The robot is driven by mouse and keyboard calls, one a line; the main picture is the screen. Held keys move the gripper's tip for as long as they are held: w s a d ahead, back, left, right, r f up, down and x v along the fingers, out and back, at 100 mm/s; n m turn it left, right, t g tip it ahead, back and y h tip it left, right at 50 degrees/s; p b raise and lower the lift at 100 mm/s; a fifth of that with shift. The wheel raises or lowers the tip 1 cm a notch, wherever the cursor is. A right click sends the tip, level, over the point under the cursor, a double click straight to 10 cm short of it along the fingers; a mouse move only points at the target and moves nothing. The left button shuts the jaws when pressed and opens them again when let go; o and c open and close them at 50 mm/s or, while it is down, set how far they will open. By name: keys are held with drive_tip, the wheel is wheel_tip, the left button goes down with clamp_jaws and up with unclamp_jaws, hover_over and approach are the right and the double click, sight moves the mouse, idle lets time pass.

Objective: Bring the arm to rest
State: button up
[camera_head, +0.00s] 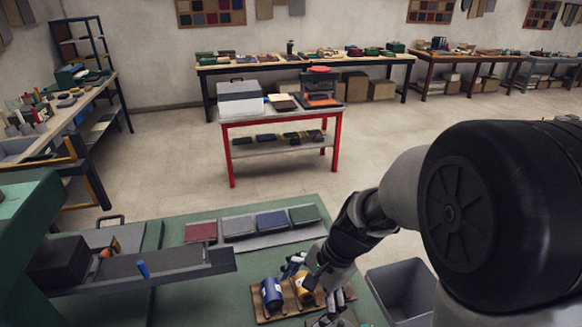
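My arm comes in from the right, and my gripper (308,291) hangs over the front of the green workbench (196,297). Its fingers look spread apart, one toward the back left and one toward the front. An orange-yellow can (304,284) shows close by the fingers. Whether they touch it I cannot tell. A blue can (272,292) lies left of it on a wooden rack (263,313). The wrist and fingers hide part of the rack.
A grey open bin (403,285) stands right of the bench, below my arm. Red, grey, blue and green covers (271,220) lie on a tray behind the rack. A grey trough (150,272) with a blue handle is at left. A red-legged table (281,119) stands beyond open floor.

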drive_tip(key=s+d+r+n+t+h+b, duration=0.1)
drive_tip(key=s+d+r+n+t+h, duration=0.1)
drive_tip(key=s+d+r+n, duration=0.3)
drive_tip(key=s+d+r+n+t+h+b, duration=0.1)
drive_tip(key=s+d+r+n+t+h, duration=0.1)
drive_tip(key=s+d+r+n, duration=0.3)
drive_tip(key=s+d+r, duration=0.1)
drive_tip(key=s+r, duration=0.2)
drive_tip(key=s, duration=0.3)
drive_tip(key=shift+s+t, duration=0.35)
drive_tip(key=shift+t, duration=0.05)
